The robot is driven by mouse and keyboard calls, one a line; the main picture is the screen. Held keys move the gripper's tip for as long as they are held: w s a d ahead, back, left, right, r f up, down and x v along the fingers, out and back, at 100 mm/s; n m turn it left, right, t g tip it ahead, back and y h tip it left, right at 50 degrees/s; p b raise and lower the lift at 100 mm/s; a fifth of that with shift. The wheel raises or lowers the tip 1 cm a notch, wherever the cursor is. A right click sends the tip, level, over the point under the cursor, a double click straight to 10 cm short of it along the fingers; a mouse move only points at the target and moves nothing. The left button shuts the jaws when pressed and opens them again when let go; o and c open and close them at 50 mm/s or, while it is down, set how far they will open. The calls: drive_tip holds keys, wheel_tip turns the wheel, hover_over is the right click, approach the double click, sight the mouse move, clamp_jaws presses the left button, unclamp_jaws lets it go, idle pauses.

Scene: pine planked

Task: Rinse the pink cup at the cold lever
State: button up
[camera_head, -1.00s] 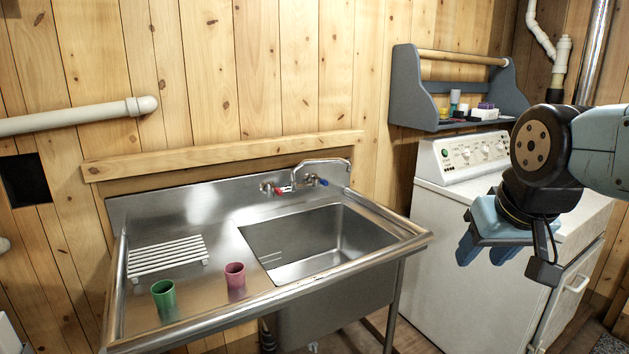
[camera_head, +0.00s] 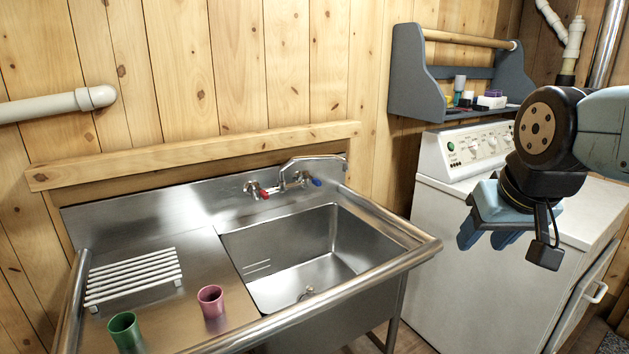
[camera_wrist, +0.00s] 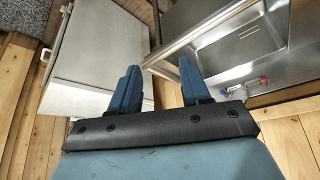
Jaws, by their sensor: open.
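The pink cup (camera_head: 211,301) stands upright on the drainboard, left of the sink basin (camera_head: 318,262). The faucet (camera_head: 290,176) is on the backsplash, with a red lever (camera_head: 264,194) on the left and a blue lever (camera_head: 317,182) on the right. The levers also show small in the wrist view (camera_wrist: 254,83). My gripper (camera_head: 480,243) is in front of the white machine, right of the sink and well apart from the cup. In the wrist view my gripper (camera_wrist: 158,75) has its blue fingers apart with nothing between them.
A green cup (camera_head: 125,331) stands left of the pink cup, near the front edge. A white slatted rack (camera_head: 134,278) lies behind it. The white machine (camera_head: 440,215) stands right of the sink, under a grey shelf (camera_head: 417,98) holding small items. The basin looks empty.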

drive_tip(key=w+n+t, duration=0.1)
drive_tip(key=w+t, duration=0.2)
drive_tip(key=w, duration=1.3)
drive_tip(key=n+t+y, duration=0.4)
drive_tip(key=n+y, duration=0.1)
approach(320, 184)
drive_tip(key=s+d+r, duration=0.5)
drive_tip(key=s+d, duration=0.2)
drive_tip(key=d, duration=0.3)
drive_tip(key=w+a+f+t+y, duration=0.2)
drive_tip(key=w+a+f+y, duration=0.3)
drive_tip(key=w+a+f, duration=0.3)
drive_tip(key=shift+n, duration=0.4)
drive_tip(key=x, duration=1.2)
drive_tip(key=shift+a+f, duration=0.15)
drive_tip(key=shift+f, duration=0.15)
clamp_jaws()
